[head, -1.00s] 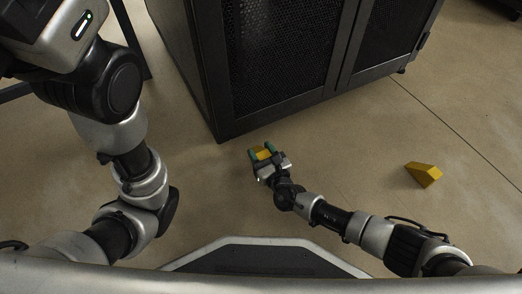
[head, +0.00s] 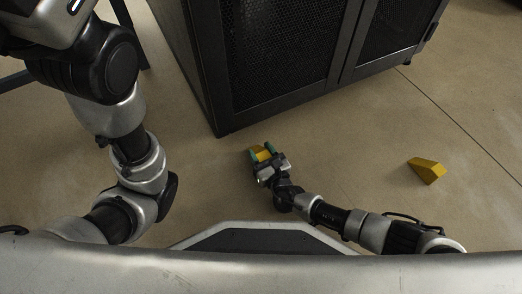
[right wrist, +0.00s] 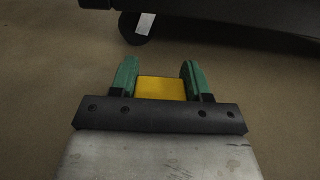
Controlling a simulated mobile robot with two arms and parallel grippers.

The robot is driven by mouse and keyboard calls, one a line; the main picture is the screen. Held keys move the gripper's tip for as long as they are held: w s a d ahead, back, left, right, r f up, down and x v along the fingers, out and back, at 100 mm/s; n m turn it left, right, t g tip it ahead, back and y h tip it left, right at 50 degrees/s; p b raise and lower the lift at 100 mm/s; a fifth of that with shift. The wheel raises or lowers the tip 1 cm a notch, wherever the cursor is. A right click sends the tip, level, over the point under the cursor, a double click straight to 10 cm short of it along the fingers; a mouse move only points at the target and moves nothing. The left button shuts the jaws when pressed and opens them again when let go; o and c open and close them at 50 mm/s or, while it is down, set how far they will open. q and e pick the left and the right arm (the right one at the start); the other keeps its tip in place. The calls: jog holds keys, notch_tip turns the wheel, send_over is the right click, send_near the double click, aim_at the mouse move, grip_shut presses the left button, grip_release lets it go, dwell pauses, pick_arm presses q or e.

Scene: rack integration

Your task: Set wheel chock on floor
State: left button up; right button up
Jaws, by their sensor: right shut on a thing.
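A yellow wheel chock (head: 262,154) is between the green fingers of my right gripper (head: 262,152), in front of the black rack's near corner. The chock also shows in the right wrist view (right wrist: 160,88), where the right gripper (right wrist: 160,80) is shut on it. Whether its underside touches the floor (head: 330,190) is hidden. A second yellow wheel chock (head: 427,170) lies on the floor at the right. My left arm comes in at the left, but its gripper is out of view.
The black rack (head: 225,125) with mesh doors stands just beyond the right gripper. A rack caster (right wrist: 137,28) with a pale label shows in the right wrist view. The floor between the gripper and the second chock is clear.

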jog(key=shift+f, duration=0.25)
jog(key=o, duration=1.1)
jog(key=shift+s+d+p, duration=0.2)
jog(key=shift+s+p, duration=0.1)
jog(key=p+v, duration=0.4)
jog(key=v, duration=0.5)
jog(key=shift+r, duration=0.1)
jog(key=shift+s+d+p, duration=0.2)
jog(key=shift+s+p, duration=0.1)
jog(key=shift+s, duration=0.2)
